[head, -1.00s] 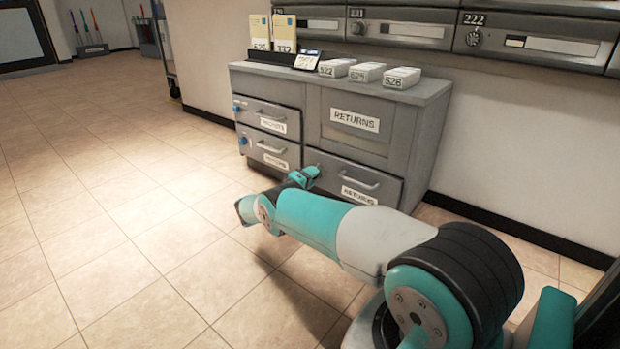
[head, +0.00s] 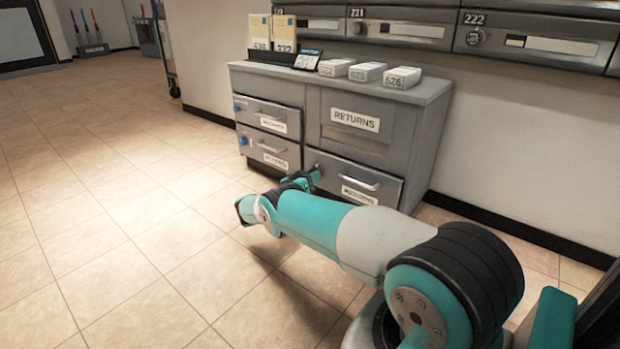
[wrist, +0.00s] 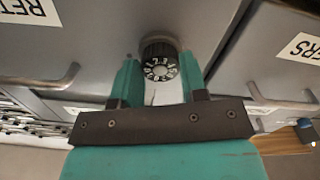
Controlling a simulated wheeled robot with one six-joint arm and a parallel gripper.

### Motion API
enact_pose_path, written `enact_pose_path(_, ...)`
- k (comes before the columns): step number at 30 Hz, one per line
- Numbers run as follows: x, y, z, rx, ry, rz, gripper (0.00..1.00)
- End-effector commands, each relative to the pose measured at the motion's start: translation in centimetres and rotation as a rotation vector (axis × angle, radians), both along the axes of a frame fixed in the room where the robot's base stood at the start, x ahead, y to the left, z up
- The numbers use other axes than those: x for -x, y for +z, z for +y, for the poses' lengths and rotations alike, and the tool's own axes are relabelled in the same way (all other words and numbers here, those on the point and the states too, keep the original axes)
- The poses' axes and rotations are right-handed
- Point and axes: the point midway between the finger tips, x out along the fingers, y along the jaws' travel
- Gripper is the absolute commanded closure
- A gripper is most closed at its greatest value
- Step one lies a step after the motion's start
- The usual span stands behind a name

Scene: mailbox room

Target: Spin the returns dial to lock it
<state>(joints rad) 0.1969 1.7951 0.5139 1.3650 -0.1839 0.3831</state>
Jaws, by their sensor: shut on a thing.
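The returns dial (wrist: 160,62), a round black knob with white marks on its face, shows between the fingers in the wrist view. My gripper (wrist: 160,78) is shut on the dial, one teal finger on each side. In the head view my gripper (head: 304,180) is at the left edge of the lower right drawer (head: 335,178), which appears shut. The dial is hidden behind my gripper there. A RETURNS label (head: 355,120) is on the panel above that drawer.
The grey cabinet (head: 420,125) stands against the wall, with two drawers at its left. White card boxes (head: 365,72) and a small display (head: 307,59) sit on top. Mailboxes (head: 400,30) hang above. The tiled floor (head: 110,220) at the left is clear.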

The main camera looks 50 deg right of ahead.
Motion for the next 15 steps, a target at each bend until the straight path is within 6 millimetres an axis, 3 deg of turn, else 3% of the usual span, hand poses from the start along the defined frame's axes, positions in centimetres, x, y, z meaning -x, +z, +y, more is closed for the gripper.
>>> enact_pose_path(15,-0.07,-0.06,0.04,-0.027,0.001,-0.327,0.84)
